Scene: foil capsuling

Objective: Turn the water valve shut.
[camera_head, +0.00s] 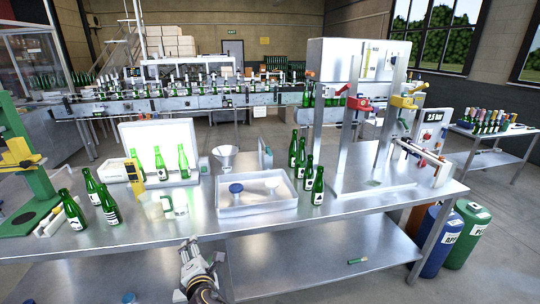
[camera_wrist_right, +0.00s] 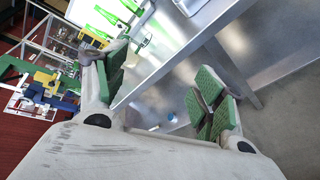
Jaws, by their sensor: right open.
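I cannot tell for sure which fitting is the water valve. At the right end of the steel table, a pipe fitting (camera_head: 425,154) with orange-red parts runs beside a white panel (camera_head: 431,132) marked 2.5 bar, which carries a red knob. Yellow (camera_head: 408,101) and red (camera_head: 358,103) handled parts sit on the metal stands to its left. My right gripper (camera_head: 190,246) is open and empty at the table's front edge, far to the left of these fittings. Its spread green-padded fingers show in the wrist view (camera_wrist_right: 165,78). My left gripper is out of view.
Green bottles (camera_head: 318,186) stand around a white tray (camera_head: 257,206) in the table's middle. A clear jug (camera_head: 153,205) and more bottles stand left. Blue (camera_head: 440,242) and green (camera_head: 468,236) cylinders stand on the floor at right. A lower shelf (camera_head: 320,262) extends under the table.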

